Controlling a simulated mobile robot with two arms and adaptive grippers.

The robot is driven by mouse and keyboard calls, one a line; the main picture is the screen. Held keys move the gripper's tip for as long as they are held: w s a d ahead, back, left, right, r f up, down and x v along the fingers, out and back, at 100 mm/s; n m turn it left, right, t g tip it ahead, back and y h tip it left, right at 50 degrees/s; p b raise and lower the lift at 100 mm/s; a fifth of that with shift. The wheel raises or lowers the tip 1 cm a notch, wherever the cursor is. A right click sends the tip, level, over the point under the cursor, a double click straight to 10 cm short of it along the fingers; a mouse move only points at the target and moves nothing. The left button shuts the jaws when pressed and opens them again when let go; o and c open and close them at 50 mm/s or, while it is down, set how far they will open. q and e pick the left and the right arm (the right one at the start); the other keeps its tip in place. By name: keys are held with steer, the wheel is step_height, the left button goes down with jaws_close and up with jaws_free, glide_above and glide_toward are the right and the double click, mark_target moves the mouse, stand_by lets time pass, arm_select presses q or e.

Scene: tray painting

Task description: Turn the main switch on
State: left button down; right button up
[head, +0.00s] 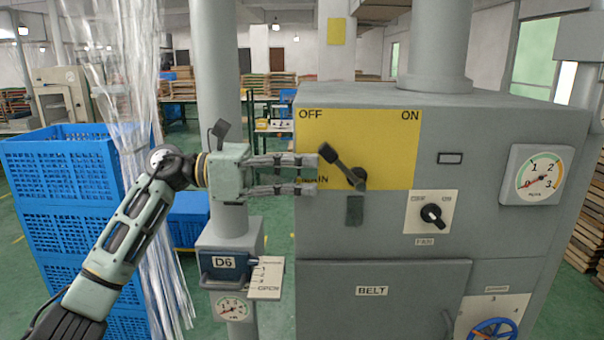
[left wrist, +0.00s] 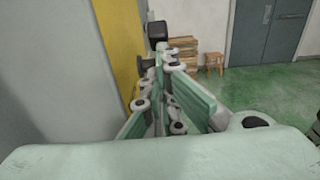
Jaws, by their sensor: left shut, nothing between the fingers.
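The main switch is a dark lever (head: 343,165) on a yellow plate (head: 392,150) marked OFF at left and ON at right. Its handle slants up and left from the pivot, toward the OFF side. My left gripper (head: 316,174) comes in from the left, shut and empty. Its fingertips are just left of the lever's handle end; I cannot tell whether they touch. In the left wrist view, a black knob (left wrist: 157,31) shows beyond the fingers of my left gripper (left wrist: 168,62), beside the yellow plate (left wrist: 118,45). My right gripper is not in view.
A smaller rotary switch (head: 432,214) and a dial gauge (head: 538,176) sit right of the plate. A D6 box (head: 228,263) on a post is below my left gripper. Blue crates (head: 60,170) stand at left. A BELT panel (head: 400,300) is below.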

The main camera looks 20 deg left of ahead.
mark_target(324, 143)
arm_select(q)
steer(key=shift+r+y+p, duration=0.3)
steer(key=shift+r+y, duration=0.1)
steer(key=shift+r, duration=0.05)
steer(key=shift+w+d+r+p, duration=0.1)
steer(key=shift+d+r+p, duration=0.1)
steer(key=shift+d+r, duration=0.45)
steer(key=shift+w+d+r+p, duration=0.1)
steer(key=shift+d+r+p, duration=0.15)
steer(key=shift+r, duration=0.65)
steer(key=shift+w+d+r+p, duration=0.1)
steer(key=shift+d+r+p, duration=0.1)
steer(key=shift+d+r, duration=0.45)
steer(key=shift+w+d+r, duration=0.2)
steer(key=shift+d+r, duration=0.3)
steer(key=shift+w+d+r, duration=0.2)
steer(key=shift+d+r, duration=0.25)
steer(key=shift+d, duration=0.15)
